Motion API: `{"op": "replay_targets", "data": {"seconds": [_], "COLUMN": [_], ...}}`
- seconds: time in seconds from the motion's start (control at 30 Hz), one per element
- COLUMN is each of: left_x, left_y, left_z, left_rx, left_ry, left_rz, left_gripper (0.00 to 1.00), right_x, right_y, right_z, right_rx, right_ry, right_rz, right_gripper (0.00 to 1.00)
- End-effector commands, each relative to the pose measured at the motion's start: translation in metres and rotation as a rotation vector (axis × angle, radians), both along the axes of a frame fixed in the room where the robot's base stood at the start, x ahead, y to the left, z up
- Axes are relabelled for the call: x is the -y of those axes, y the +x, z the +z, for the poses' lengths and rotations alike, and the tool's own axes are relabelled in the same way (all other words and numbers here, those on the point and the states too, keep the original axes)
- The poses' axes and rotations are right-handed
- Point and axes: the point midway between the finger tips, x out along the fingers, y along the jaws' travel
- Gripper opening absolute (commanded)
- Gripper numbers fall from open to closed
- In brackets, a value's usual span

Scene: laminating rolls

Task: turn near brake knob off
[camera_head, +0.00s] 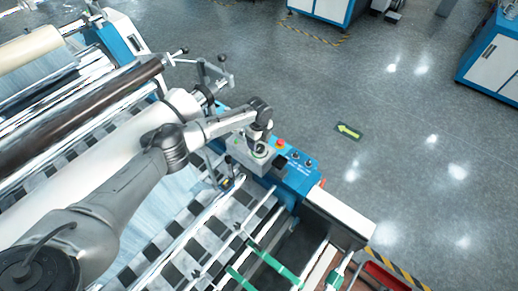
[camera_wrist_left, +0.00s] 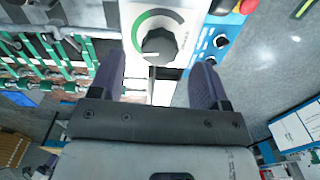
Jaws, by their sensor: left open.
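The brake knob (camera_wrist_left: 158,44) is a round dark grey knob on a white plate with a green arc scale. In the left wrist view it sits at the top middle, just beyond and between my fingertips. In the head view the knob (camera_head: 260,153) shows small on a grey-white box, just below my gripper. My left gripper (camera_head: 262,137) points down over it; its two dark fingers are open and empty, and also show in the left wrist view (camera_wrist_left: 157,78). Contact with the knob cannot be seen. My right gripper is not in view.
A blue control panel (camera_head: 297,172) beside the box carries a red button (camera_head: 281,143) and black knobs. White and dark rollers (camera_head: 75,125) lie to the left. A white-topped machine end (camera_head: 340,213) stands at lower right. Open grey floor (camera_head: 410,130) lies right.

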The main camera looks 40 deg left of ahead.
Motion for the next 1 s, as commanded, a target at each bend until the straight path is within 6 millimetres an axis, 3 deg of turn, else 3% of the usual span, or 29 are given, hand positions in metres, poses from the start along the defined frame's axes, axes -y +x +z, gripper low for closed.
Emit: {"op": "replay_targets", "data": {"seconds": [0.03, 0.3, 0.77, 1.0], "left_x": [0.0, 0.0, 0.0, 0.0], "left_y": [0.0, 0.0, 0.0, 0.0], "left_z": [-0.012, -0.032, -0.035, -0.035], "left_rx": [0.0, 0.001, 0.001, 0.001], "left_ry": [0.0, -0.001, -0.001, 0.0], "left_rz": [0.0, 0.001, 0.001, 0.001], "left_gripper": [0.7, 0.7, 0.7, 0.5], "right_x": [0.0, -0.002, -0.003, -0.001], "right_y": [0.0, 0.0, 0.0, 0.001], "right_z": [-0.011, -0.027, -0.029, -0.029], "right_rx": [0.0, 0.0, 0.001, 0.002], "right_ry": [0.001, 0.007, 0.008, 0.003], "right_rz": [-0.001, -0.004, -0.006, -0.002], "right_gripper": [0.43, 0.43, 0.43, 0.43]}}
